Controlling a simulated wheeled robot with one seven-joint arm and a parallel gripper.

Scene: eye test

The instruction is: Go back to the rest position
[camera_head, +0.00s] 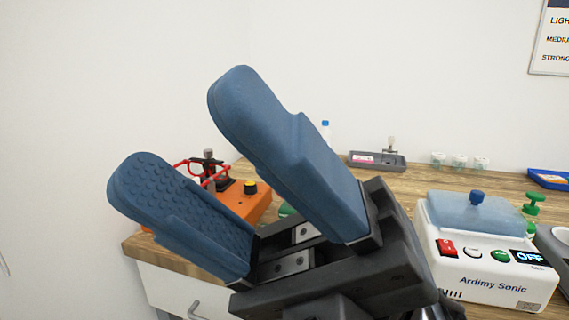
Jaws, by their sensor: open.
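My gripper (190,147) fills the middle and left of the head view, raised close to the camera and tilted up to the left. Its two blue padded fingers stand apart with nothing between them. One finger shows its dimpled inner face. The gripper hides part of the wooden counter (395,190) behind it.
At right are a white box labelled Ardimy Sonic (485,268), reading OFF, and a green-knobbed item (533,203). Behind are a grey tray (377,162), several small clear cups (460,161) and a blue tray (548,180).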

